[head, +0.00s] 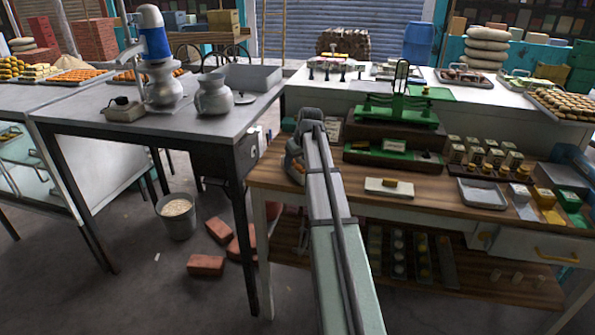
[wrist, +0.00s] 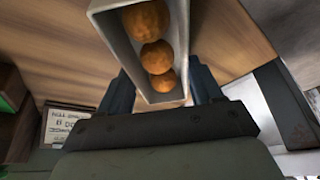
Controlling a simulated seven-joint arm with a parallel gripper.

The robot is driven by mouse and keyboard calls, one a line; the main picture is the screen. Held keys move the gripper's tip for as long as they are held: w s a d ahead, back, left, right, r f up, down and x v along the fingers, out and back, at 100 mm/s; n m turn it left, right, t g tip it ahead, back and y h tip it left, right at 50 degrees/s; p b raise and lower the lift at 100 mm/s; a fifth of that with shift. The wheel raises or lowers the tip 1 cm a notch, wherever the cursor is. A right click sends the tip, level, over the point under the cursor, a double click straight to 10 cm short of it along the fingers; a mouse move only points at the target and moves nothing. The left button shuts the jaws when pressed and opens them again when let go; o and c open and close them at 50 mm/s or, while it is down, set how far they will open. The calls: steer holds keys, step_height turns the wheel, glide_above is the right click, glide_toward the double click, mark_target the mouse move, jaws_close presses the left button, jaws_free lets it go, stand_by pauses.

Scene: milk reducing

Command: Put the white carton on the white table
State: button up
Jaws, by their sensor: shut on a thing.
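A white open carton (wrist: 112,42) shows in the wrist view, with three round orange-brown balls (wrist: 157,55) in it. My gripper (wrist: 161,86) is shut on it, with one dark finger on each side. In the head view my arm reaches over the left end of the wooden counter (head: 270,172); my fingers and the carton cannot be made out clearly there. The white table (head: 316,92) stands behind the counter, with trays and goods on its top.
A green scale (head: 398,112) stands on the counter to the right of my arm. A grey metal table (head: 90,115) with a jug (head: 213,95) stands at the left. A bucket (head: 177,215) and bricks (head: 206,265) are on the floor. A small sign (wrist: 67,122) shows in the wrist view.

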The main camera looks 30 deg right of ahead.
steer(key=c, duration=0.4)
steer(key=shift+r, duration=0.1)
steer(key=shift+c, duration=0.4)
